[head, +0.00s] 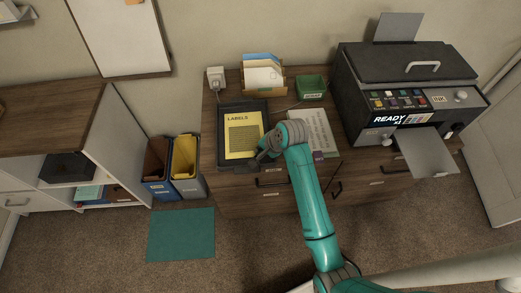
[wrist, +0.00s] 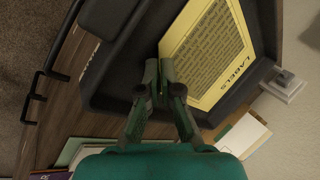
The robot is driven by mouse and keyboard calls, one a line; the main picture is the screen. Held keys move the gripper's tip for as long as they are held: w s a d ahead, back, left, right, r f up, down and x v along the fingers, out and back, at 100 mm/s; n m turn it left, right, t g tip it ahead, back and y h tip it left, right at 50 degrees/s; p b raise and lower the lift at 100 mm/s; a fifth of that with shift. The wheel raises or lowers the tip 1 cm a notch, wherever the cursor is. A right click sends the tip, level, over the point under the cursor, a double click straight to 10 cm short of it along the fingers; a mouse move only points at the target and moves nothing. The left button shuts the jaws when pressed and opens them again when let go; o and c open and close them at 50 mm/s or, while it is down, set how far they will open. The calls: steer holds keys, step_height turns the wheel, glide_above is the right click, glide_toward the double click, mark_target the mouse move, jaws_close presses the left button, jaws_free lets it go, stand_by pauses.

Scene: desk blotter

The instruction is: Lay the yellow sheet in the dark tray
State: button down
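The yellow sheet (head: 243,136), headed LABELS, lies over the floor of the dark tray (head: 221,150) on the wooden desk, face up. It looks flat and within the tray's rim. In the wrist view the sheet (wrist: 207,55) has one corner at my fingertips, and the dark tray (wrist: 112,65) surrounds it. My gripper (head: 257,157) is low over the tray's front right part, covering that sheet corner in the head view. Its fingers (wrist: 161,66) are close together with a narrow gap. I cannot tell whether they still pinch the corner.
A white printed pad (head: 318,128) lies right of the tray, partly behind my arm. A green box (head: 311,88) and a card holder (head: 263,77) stand behind. A dark printer (head: 405,85) fills the right side. A white plug box (head: 215,76) is at the back left.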

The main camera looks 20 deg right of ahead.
steer(key=shift+f, duration=0.1)
steer(key=c, duration=1.6)
jaws_free()
steer(key=v, duration=1.2)
steer(key=s+a+f+n+t+h, duration=0.1)
steer(key=s+a+f+n+t, duration=0.1)
steer(key=s+f, duration=0.5)
steer(key=s+a+f+n+t+h, duration=0.1)
steer(key=s+a+f+n+t, duration=0.15)
steer(key=s, duration=0.75)
steer(key=s+r+n+t, duration=0.2)
steer(key=s+r+n, duration=0.2)
steer(key=s+r, duration=0.3)
steer(key=s+r+n+t, duration=0.3)
steer(key=s+r, duration=0.4)
steer(key=s, duration=0.6)
steer(key=shift+s+n+h, duration=0.3)
steer(key=shift+s+n, duration=0.05)
steer(key=shift+n, duration=0.2)
